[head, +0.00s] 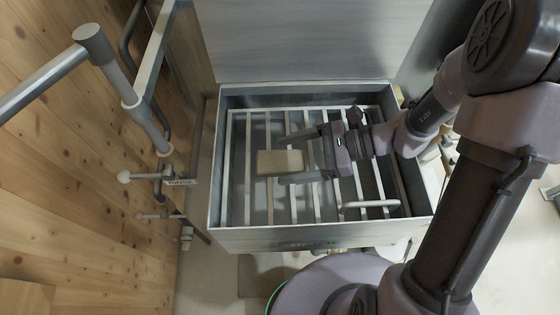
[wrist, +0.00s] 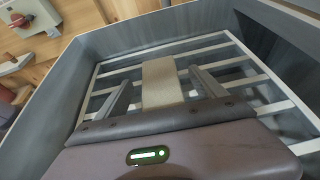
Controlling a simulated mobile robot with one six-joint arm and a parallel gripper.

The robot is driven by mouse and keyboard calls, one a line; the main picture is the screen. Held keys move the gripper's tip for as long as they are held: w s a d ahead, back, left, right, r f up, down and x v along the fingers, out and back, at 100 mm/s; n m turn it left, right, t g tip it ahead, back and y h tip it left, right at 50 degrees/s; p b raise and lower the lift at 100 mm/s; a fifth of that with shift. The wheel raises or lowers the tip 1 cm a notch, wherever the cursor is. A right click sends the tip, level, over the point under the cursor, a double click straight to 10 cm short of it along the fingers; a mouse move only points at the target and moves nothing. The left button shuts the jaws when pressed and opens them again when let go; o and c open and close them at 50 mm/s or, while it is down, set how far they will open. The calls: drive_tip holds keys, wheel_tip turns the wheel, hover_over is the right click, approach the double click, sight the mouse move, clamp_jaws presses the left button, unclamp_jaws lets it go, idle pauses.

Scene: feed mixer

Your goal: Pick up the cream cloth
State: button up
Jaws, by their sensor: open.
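The cream cloth (head: 280,162) is a small folded rectangle lying on the slatted rack inside the open metal box. In the wrist view the cloth (wrist: 161,83) lies between my two fingers, with a gap on each side. My gripper (head: 303,158) is open and reaches in from the right. I cannot tell how far the fingers are above the rack. In the wrist view, the near end of the cloth is hidden by the gripper body.
The metal box (head: 217,200) has raised walls around the rack. A light bar-shaped handle (head: 370,204) lies at the rack's lower right. A raised metal lid or panel (head: 305,45) stands behind. Pipes and valves (head: 160,177) line the wooden wall at left.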

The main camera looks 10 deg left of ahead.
drive_tip(key=shift+s+a+f, duration=0.2)
drive_tip(key=shift+a, duration=0.3)
drive_tip(key=shift+d, duration=0.1)
drive_tip(key=shift+c, duration=1.1)
drive_tip(key=shift+r, duration=0.1)
drive_tip(key=c, duration=1.2)
